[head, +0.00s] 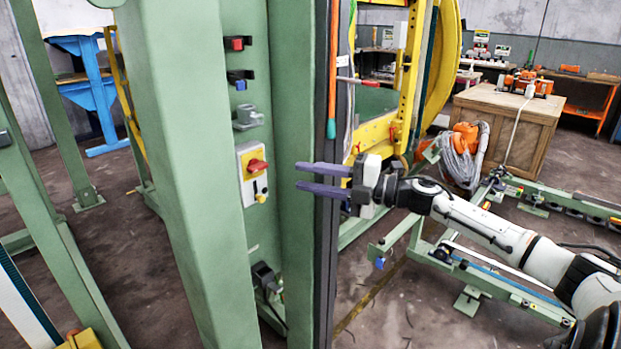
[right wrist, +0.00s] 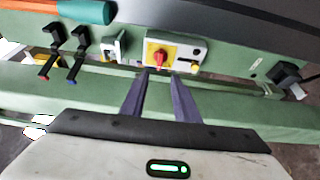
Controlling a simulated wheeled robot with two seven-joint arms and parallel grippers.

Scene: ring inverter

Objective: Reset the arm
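My right arm (head: 490,228) comes in from the right in the head view, stretched toward the green machine column. My right gripper (head: 298,176) points left, with its two purple fingers apart and nothing between them. In the right wrist view the gripper (right wrist: 163,76) points at a switch box with a red knob on a yellow plate (right wrist: 159,56). The switch box (head: 253,172) sits on the green column, left of the fingertips in the head view. A gap shows between the fingertips and the box there. My left gripper is out of view.
The green column (head: 190,150) stands close to the gripper. Small red and blue switches (head: 237,44) sit above the box. An orange and teal bar (head: 333,70) hangs upright near the gripper. A yellow frame (head: 408,80) and wooden crate (head: 510,120) stand behind. Green rails (head: 500,285) lie low right.

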